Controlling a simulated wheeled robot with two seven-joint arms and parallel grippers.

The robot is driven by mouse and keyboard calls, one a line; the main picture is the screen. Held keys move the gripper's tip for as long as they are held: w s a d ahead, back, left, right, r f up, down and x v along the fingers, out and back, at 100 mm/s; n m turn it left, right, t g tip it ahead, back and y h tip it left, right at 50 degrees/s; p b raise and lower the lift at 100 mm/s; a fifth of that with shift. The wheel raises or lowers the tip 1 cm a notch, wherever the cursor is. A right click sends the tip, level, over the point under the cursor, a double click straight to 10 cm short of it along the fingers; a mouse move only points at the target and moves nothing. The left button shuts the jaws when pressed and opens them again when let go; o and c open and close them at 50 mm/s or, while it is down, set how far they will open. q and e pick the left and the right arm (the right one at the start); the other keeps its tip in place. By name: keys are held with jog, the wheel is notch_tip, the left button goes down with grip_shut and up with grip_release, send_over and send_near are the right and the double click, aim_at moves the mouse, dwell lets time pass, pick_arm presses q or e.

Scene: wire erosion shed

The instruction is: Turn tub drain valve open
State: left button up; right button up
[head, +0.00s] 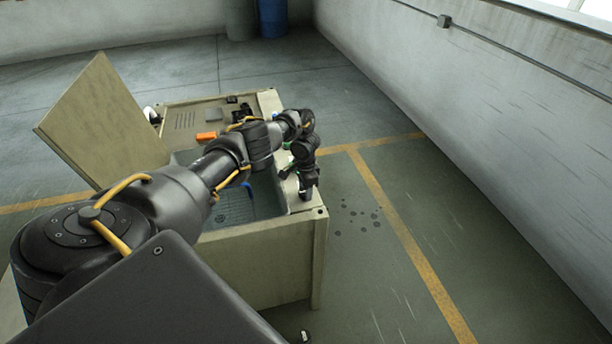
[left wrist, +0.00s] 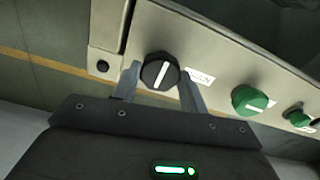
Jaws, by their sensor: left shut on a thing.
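The drain valve knob (left wrist: 160,72) is round and black with a white pointer line. It sits on the beige rim panel of the machine, near its corner, beside a small white label (left wrist: 201,76) partly covered by a finger. In the left wrist view the pointer line runs nearly up and down, tilted slightly right. My left gripper (left wrist: 158,84) has one finger on each side of the knob and is shut on it. In the head view my left gripper (head: 304,191) is at the machine's near right corner and hides the knob. My right gripper is not in view.
A green knob (left wrist: 249,100) and a smaller green knob (left wrist: 297,118) stand along the same rim. The tub (head: 232,207) lies left of the gripper, under my arm. A raised lid panel (head: 100,122) stands at left. Floor right of the machine is free up to the wall.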

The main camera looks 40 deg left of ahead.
pick_arm(q)
jog(key=shift+s+a+f, duration=0.1)
jog(key=shift+s+f, duration=0.05)
jog(key=shift+s, duration=0.05)
dwell(0.4)
jog(key=o, duration=1)
jog(key=shift+w+r, duration=0.1)
jog(key=shift+r, duration=0.1)
